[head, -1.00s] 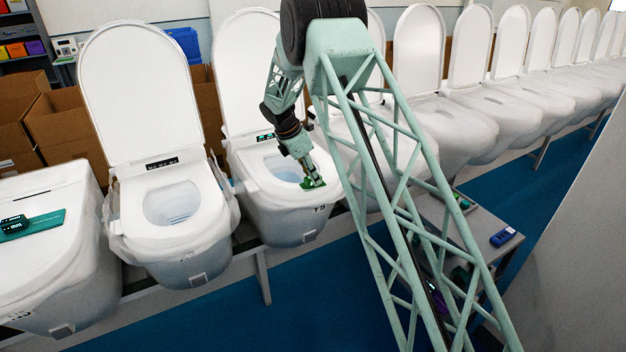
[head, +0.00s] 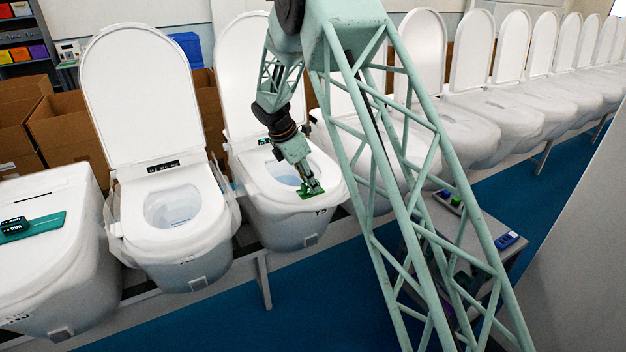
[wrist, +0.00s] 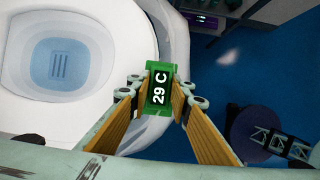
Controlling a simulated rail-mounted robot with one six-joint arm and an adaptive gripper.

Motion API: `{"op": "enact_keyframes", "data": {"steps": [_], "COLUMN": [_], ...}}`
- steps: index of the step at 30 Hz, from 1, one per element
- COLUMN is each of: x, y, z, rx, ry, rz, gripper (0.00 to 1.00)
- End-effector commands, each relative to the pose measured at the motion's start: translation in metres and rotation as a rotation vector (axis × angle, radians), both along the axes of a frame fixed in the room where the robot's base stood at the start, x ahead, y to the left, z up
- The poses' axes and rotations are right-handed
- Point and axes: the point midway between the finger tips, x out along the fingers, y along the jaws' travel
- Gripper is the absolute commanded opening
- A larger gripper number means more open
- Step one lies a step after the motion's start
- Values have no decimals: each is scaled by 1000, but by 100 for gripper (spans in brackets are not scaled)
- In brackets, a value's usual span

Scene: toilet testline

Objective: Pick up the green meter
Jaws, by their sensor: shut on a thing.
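In the head view, the green meter (head: 314,193) shows at the tip of my gripper (head: 311,187), at the front rim of the toilet (head: 325,212) marked Y5. I cannot tell whether the meter touches the rim. In the wrist view, the toilet bowl (wrist: 75,60) lies to the left of the meter.
A teal device with a dark display (head: 15,226) lies on the left unit. Another open toilet (head: 172,207) stands left of Y5. A grey table (head: 520,243) at right carries a blue device (head: 507,240) and other small items. Blue floor (head: 220,325) is clear in front.

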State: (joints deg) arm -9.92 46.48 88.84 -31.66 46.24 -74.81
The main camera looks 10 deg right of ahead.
Motion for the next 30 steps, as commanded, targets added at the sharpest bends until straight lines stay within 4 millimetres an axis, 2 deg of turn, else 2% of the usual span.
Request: {"op": "enact_keyframes", "data": {"steps": [6, 15, 21, 30], "x": [-36, -70, -79, -81], "y": [14, 27, 31, 32], "z": [4, 7, 8, 9], "rx": [-1, -1, -1, -1], "ry": [0, 1, -1, 0], "rz": [2, 1, 0, 0], "gripper": [5, 5, 5, 5]}}
